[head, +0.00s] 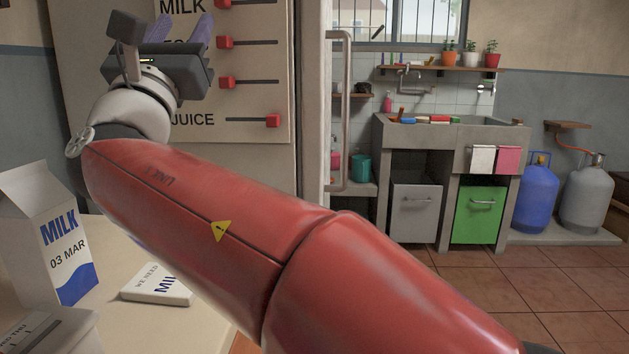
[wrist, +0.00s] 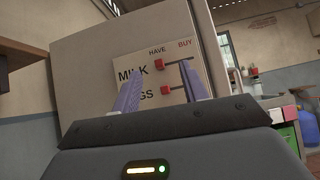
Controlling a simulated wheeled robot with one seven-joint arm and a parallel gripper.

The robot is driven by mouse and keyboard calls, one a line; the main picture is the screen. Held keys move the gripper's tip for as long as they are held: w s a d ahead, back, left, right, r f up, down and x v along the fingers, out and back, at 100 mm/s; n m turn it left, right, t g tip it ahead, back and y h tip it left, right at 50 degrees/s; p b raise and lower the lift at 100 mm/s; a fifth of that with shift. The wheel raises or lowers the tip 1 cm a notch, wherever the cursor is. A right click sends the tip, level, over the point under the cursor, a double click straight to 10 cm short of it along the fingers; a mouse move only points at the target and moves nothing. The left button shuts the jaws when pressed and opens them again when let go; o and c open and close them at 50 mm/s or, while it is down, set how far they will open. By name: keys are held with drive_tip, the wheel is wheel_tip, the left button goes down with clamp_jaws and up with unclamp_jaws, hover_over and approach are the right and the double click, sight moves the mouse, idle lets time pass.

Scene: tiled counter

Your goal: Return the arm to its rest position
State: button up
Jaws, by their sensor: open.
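My red arm reaches from the lower right to the upper left in the head view, with my gripper (head: 180,32) raised in front of the slider board (head: 262,97). In the wrist view my gripper (wrist: 163,88) has its two purple fingers apart with nothing between them. The board (wrist: 203,58) lies beyond the fingers there, with the words HAVE, BUY and MILK readable. The red sliders on the upper rows sit toward the left, and the JUICE slider (head: 273,121) sits at the right. My arm hides part of the board and counter.
A milk carton (head: 62,245) stands on the counter at the left. A small card reading "WE NEED" (head: 150,285) lies near it, beside my arm. A sink unit (head: 452,140), a blue gas bottle (head: 537,192) and a grey one (head: 585,195) stand farther back. The tiled floor at right is clear.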

drive_tip(key=w+d+f+m+g+h, duration=0.2)
drive_tip(key=d+f+m+g, duration=0.6)
drive_tip(key=d, duration=0.5)
drive_tip(key=w+d+f+m+g+h, duration=0.25)
drive_tip(key=d+f+m, duration=0.25)
drive_tip(key=d+f, duration=0.65)
drive_tip(key=s+d+f+m+g+y, duration=0.2)
drive_tip(key=s+d+f+m+g, duration=0.3)
drive_tip(key=f, duration=0.4)
drive_tip(key=s+d+f+m+g+y, duration=0.1)
drive_tip(key=s+d+f+m+g, duration=0.2)
drive_tip(key=s+d+f+m, duration=0.5)
drive_tip(key=s+a+f+m+g+y, duration=0.2)
drive_tip(key=s+a+f+m+y, duration=0.2)
drive_tip(key=s+f+m, duration=0.4)
wheel_tip(320, 180, down, 4)
drive_tip(key=shift+s+a+r+y, duration=0.15)
drive_tip(key=shift+s+a+y, duration=0.2)
drive_tip(key=shift+s+a, duration=0.25)
drive_tip(key=shift+d, duration=0.1)
